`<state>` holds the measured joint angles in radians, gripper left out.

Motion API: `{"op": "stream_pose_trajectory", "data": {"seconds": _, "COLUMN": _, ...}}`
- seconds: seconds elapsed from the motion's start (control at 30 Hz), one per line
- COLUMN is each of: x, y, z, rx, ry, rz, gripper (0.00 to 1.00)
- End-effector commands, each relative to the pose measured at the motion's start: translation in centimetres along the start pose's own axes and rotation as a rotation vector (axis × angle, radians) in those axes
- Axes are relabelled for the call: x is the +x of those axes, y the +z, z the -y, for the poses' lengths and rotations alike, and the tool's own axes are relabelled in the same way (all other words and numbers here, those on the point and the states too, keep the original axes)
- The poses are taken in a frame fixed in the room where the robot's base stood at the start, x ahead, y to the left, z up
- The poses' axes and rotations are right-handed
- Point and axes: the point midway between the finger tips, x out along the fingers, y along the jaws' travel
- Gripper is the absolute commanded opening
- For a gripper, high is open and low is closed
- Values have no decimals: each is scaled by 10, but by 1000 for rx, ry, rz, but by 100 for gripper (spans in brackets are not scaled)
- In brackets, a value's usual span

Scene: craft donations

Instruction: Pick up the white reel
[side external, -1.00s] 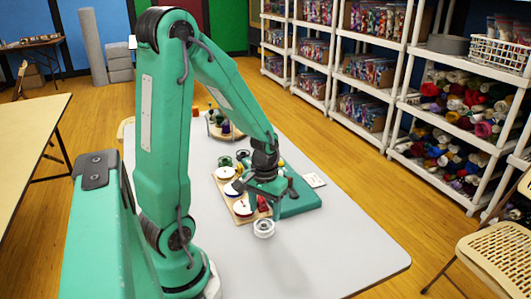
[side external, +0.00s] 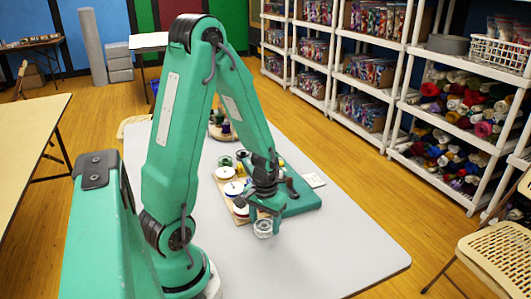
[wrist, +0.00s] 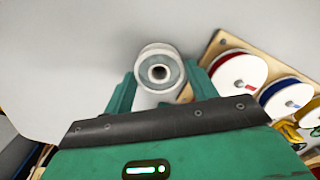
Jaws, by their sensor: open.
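The white reel (side external: 263,229) is on the grey table beside the wooden board, partly covered by my gripper in the side external view. In the wrist view the white reel (wrist: 159,70) shows end-on, with a dark centre hole and a grey ring. My gripper (wrist: 160,88) is open, with one finger on each side of the reel's near part. In the side external view my gripper (side external: 265,222) is low over the reel. I cannot tell whether the fingers touch it.
A wooden board (wrist: 222,42) close to the right carries a red reel (wrist: 238,72), a blue reel (wrist: 286,97) and a yellow one (wrist: 310,113). A green base (side external: 300,200) stands behind my gripper. The front of the table (side external: 340,250) is clear.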

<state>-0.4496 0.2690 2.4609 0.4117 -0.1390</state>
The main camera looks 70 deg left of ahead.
Motion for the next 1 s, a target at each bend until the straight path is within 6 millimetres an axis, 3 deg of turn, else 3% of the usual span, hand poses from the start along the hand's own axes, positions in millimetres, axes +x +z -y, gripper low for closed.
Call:
{"op": "stream_pose_trajectory", "data": {"seconds": 0.23, "x": 0, "y": 0, "z": 0, "rx": 0, "ry": 0, "rz": 0, "gripper": 57}}
{"op": "stream_pose_trajectory", "data": {"seconds": 0.37, "x": 0, "y": 0, "z": 0, "rx": 0, "ry": 0, "rz": 0, "gripper": 32}}
{"op": "stream_pose_trajectory", "data": {"seconds": 0.4, "x": 0, "y": 0, "z": 0, "rx": 0, "ry": 0, "rz": 0, "gripper": 30}}
{"op": "stream_pose_trajectory", "data": {"seconds": 1.0, "x": -12, "y": -1, "z": 0, "rx": 0, "ry": 0, "rz": -3, "gripper": 30}}
